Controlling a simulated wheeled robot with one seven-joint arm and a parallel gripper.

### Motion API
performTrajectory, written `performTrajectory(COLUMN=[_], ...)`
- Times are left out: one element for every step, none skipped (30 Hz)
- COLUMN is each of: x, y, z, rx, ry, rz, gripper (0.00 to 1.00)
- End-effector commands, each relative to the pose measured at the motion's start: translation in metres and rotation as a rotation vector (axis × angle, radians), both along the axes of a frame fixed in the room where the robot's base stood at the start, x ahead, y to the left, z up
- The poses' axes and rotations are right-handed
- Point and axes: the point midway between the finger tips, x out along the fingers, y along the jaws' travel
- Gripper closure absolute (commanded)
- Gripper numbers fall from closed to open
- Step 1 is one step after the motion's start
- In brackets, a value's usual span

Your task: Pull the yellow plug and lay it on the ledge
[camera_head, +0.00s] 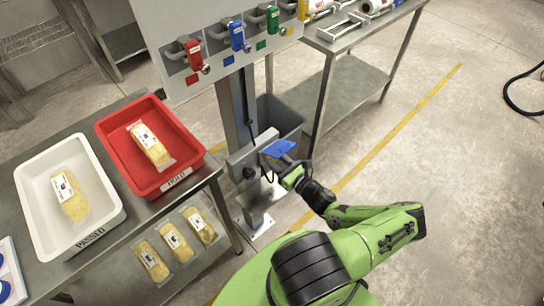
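The yellow plug (303,10) is at the top edge of the head view, at the right end of a row on a pale grey panel (170,18). It appears seated in its fitting, and its upper part is cut off by the frame. A green plug (273,20), a blue plug (237,36) and a red plug (194,55) sit in the row to its left. My gripper (284,165) is well below the panel, apart from the yellow plug. Its fingers are small and partly hidden, so I cannot tell its opening. I cannot clearly identify the ledge.
A flat blue piece (278,148) shows right by my gripper, near a grey post-mounted box (252,152); contact is unclear. A grey bin (286,117) stands behind. A red tray (112,130) and white tray (30,190) stand on the left table. Floor at right is open.

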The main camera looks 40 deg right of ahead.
Motion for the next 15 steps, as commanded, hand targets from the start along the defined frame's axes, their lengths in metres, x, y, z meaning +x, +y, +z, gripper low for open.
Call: performTrajectory(x=[0.0,0.0,0.0,-0.001,-0.001,-0.003,-0.004,-0.006,-0.007,-0.008,-0.009,-0.011,-0.012,-0.013,-0.015], y=[0.0,0.0,0.0,0.0,0.0,0.0,0.0,0.0,0.0,0.0,0.0,0.0,0.0,0.0,-0.001], z=[0.0,0.0,0.0,0.0,0.0,0.0,0.0,0.0,0.0,0.0,0.0,0.0,0.0,0.0,0.0], rx=[0.0,0.0,0.0,0.0,0.0,0.0,0.0,0.0,0.0,0.0,0.0,0.0,0.0,0.0,0.0], ry=[0.0,0.0,0.0,0.0,0.0,0.0,0.0,0.0,0.0,0.0,-0.001,-0.001,-0.001,0.0,0.0], rz=[0.001,0.0,0.0,0.0,0.0,0.0,0.0,0.0,0.0,0.0,0.0,0.0,0.0,0.0,0.0], gripper=[1.0,1.0,1.0,1.0,1.0,1.0,1.0,1.0,1.0,1.0,1.0,1.0,1.0,1.0,1.0])
